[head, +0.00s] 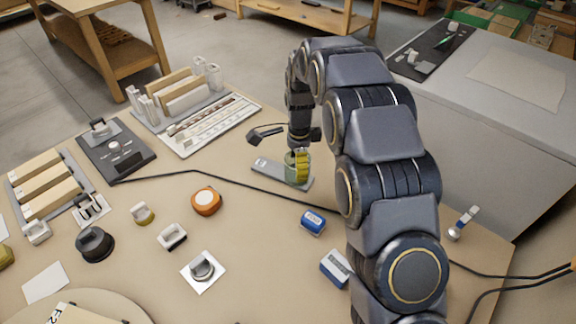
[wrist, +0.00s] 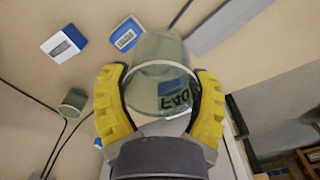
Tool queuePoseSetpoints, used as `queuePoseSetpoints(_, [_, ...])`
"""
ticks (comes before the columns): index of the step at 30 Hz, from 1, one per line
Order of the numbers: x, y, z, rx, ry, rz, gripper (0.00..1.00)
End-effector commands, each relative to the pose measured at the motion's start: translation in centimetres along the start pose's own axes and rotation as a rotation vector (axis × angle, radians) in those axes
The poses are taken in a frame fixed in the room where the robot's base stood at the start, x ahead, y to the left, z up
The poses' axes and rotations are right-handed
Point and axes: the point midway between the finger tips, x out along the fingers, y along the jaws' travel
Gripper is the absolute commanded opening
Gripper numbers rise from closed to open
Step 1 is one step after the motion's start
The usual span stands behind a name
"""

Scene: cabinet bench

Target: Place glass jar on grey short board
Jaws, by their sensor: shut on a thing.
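A clear, greenish glass jar (head: 290,168) is at the middle of the bench in the head view. My gripper (head: 298,163) is shut on it, with its yellow fingers on the jar's sides. The wrist view shows the jar (wrist: 160,75) between the two fingers of my gripper (wrist: 160,100), with dark lettering seen on or through the glass. The grey short board (head: 266,168) lies flat on the bench, and the jar appears over its right part. I cannot tell whether the jar's base touches the board. The arm hides some bench to the right.
A blue box (head: 313,222) and a blue-white box (head: 335,267) lie nearer the camera. An orange round item (head: 206,201) is to the left. A black cable (head: 245,184) runs near the board. A white tray (head: 210,122) stands behind left.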

Motion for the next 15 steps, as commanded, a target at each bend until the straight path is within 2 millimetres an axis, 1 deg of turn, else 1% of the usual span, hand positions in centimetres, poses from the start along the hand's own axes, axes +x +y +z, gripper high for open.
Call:
queuePoseSetpoints(1, [0.5,-0.8,0.0,0.000,-0.001,0.001,0.32])
queuePoseSetpoints(4, [1.1,-2.4,0.0,0.000,0.000,-0.003,0.32])
queuePoseSetpoints(13, [2.9,-6.1,-0.1,0.000,0.001,-0.002,0.32])
queuePoseSetpoints(15, [4.0,-6.9,-0.1,0.000,0.001,0.001,0.32])
